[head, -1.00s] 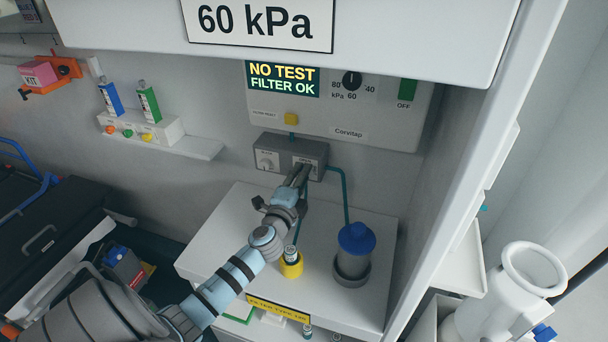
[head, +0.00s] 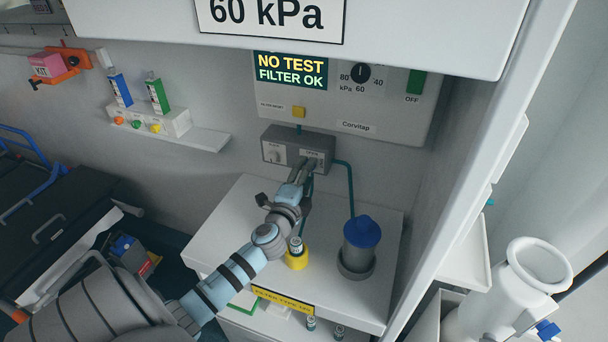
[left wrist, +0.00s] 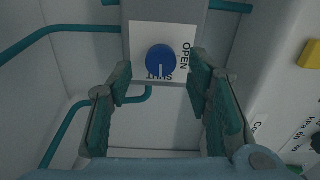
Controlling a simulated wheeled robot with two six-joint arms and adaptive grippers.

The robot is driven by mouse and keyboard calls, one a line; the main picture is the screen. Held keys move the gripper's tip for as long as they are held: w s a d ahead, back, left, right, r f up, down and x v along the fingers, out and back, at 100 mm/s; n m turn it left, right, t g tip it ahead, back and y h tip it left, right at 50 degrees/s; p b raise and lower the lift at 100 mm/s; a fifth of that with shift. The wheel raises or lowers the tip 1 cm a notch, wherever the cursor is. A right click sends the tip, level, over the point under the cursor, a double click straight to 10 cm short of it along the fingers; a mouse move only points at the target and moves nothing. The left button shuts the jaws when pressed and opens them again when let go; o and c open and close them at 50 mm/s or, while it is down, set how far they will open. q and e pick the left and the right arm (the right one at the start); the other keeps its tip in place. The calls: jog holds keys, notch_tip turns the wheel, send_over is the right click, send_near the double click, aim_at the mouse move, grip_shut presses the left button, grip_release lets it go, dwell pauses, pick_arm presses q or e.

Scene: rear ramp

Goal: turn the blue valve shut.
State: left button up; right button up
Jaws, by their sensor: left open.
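The grey valve box (head: 272,151) is on the wall below the Corvitap panel. In the left wrist view the round blue valve (left wrist: 160,55) sits on a white plate (left wrist: 143,35) marked OPEN at right and SHUT at the bottom. Its pale pointer line points down at SHUT. My left gripper (head: 306,168) reaches the right half of the box and hides the valve in the head view. In the left wrist view its fingers are open on either side of the valve, with gaps; they do not grip it. My right gripper is not in view.
A blue-lidded canister (head: 361,235) and a yellow cup (head: 297,261) holding a vial stand on the white shelf (head: 232,225) below. Teal tubing (head: 351,190) runs from the box. The overhead cabinet (head: 420,35) and its right side wall (head: 480,150) bound the space.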

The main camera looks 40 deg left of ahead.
pick_arm(q)
jog(key=v, duration=1.1)
jog(key=s+f+n+g, duration=0.2)
jog(key=s+f+n, duration=0.1)
jog(key=s+d+f+n+g, duration=0.1)
jog(key=s+f+n+g, duration=0.4)
jog(key=s+f+n, duration=0.1)
jog(key=shift+s+d+f+g+y, duration=0.25)
jog(key=shift+s+d+g+y, duration=0.05)
jog(key=shift+s, duration=0.05)
jog(key=s+d+f+n+g+h, duration=0.2)
jog(key=s+d+f+g+h, duration=0.1)
jog(key=s+d, duration=0.25)
jog(key=s+d+f+n+g+h, duration=0.1)
jog(key=s+d+f+g+h, duration=0.15)
jog(key=s+d, duration=0.35)
notch_tip(320, 180, down, 19)
jog(key=s+a+g, duration=0.2)
jog(key=s+f+n, duration=0.1)
jog(key=s+f, duration=1.2)
jog(key=s, duration=0.2)
jog(key=shift+a+g, duration=0.35)
